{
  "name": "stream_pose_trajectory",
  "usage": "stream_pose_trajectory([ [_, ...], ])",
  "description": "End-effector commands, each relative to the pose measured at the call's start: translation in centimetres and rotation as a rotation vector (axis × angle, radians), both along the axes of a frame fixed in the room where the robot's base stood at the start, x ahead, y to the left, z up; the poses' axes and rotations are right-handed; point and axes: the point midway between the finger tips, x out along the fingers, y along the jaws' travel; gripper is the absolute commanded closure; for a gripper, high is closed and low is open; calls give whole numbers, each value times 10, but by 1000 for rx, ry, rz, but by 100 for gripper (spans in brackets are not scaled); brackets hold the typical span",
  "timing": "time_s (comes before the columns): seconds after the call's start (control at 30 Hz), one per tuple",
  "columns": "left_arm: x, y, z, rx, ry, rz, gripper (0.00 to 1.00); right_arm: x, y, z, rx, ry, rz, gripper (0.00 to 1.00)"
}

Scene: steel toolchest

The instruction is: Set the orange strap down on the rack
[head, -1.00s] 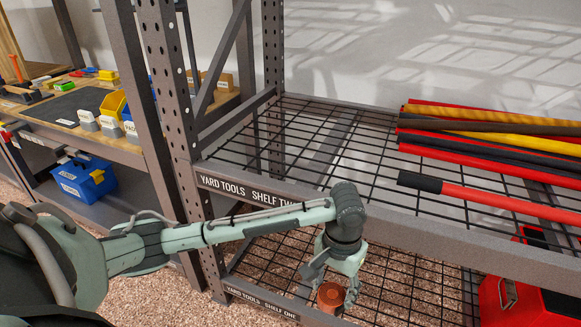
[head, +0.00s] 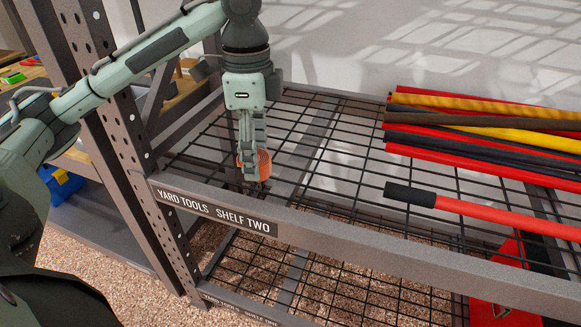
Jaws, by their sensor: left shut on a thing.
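The orange strap (head: 264,165) is a small rolled coil. My left gripper (head: 251,170) points down and is shut on it, with the fingers covering part of the coil. The gripper and strap show over the left part of the upper wire shelf of the rack (head: 345,165), just behind its front beam labelled "YARD TOOLS SHELF TWO". I cannot tell whether the strap touches the wire. My right gripper is not in view.
Several long red, yellow and dark poles (head: 470,135) lie on the shelf's right side. A red pole with a black grip (head: 410,195) lies nearer the front. The shelf's left and middle wire is clear. A red box (head: 500,285) shows below at right.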

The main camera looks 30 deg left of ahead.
Motion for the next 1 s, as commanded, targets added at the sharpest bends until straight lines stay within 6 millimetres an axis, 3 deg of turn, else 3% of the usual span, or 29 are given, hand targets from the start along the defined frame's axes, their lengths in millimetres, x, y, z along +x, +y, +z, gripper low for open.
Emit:
stream_pose_trajectory([
  [0.2,51,0,-33,-6,6,2,79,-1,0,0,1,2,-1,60],
  [0.43,90,4,-55,-3,2,4,79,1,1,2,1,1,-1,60],
  [0.63,97,5,-65,-1,3,4,79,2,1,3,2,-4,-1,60],
  [0.87,96,5,-96,0,4,4,79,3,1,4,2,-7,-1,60],
  [1.0,97,5,-100,-1,0,4,79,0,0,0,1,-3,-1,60],
])
